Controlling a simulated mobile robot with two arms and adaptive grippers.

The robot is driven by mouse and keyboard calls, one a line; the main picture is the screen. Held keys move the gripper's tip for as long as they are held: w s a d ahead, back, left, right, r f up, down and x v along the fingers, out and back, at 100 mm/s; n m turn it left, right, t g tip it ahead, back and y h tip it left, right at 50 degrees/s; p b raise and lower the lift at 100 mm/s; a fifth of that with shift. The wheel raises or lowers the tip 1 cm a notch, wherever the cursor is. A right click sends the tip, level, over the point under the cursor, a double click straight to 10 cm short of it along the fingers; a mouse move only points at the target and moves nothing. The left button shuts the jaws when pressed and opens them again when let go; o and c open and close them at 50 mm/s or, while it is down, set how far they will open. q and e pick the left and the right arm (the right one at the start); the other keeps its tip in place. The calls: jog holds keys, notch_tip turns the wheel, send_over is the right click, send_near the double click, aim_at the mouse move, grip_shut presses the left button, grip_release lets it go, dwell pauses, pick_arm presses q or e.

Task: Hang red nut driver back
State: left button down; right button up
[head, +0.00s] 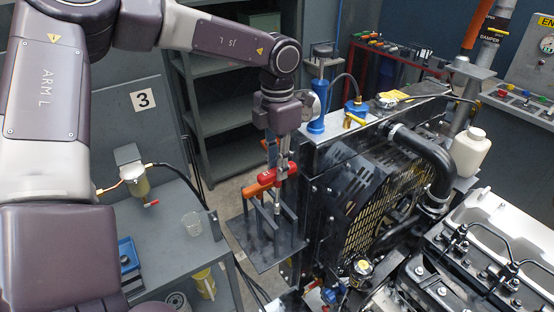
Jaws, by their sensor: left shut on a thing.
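My left gripper (278,158) points down from the arm that comes in from the left. It is shut on the red nut driver (266,179), whose red handle lies roughly sideways at the fingertips. The driver is right at the top of a grey stand with upright prongs (273,220), beside the radiator. I cannot tell whether the driver touches the prongs. The fingers partly hide the driver, and its shaft is hard to make out. My right gripper is not in view.
The black radiator and fan guard (380,190) stand close right of the stand, with the engine (470,270) beyond. A red tool rack (385,50) and grey shelves (225,95) are behind.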

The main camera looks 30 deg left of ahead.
aim_at(277, 204)
pick_arm(q)
jog(key=shift+f, duration=0.85)
jog(key=shift+s+f+b, duration=0.2)
jog(key=shift+f+b, duration=0.15)
jog(key=shift+f, duration=0.7)
jog(key=shift+w+f+b, duration=0.1)
jog(key=shift+f+b, duration=0.8)
jog(key=shift+b, duration=0.1)
jog(key=shift+f+b, duration=0.55)
jog(key=shift+b, duration=0.2)
notch_tip(277, 204, down, 3)
jog(key=b, duration=0.3)
jog(key=shift+f+b, duration=0.1)
jog(key=shift+b, duration=0.25)
jog(key=shift+f+b, duration=0.55)
jog(key=shift+b, duration=0.15)
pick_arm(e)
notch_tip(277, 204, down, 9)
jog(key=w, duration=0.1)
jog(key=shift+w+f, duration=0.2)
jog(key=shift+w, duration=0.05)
pick_arm(q)
jog(key=shift+f, duration=0.15)
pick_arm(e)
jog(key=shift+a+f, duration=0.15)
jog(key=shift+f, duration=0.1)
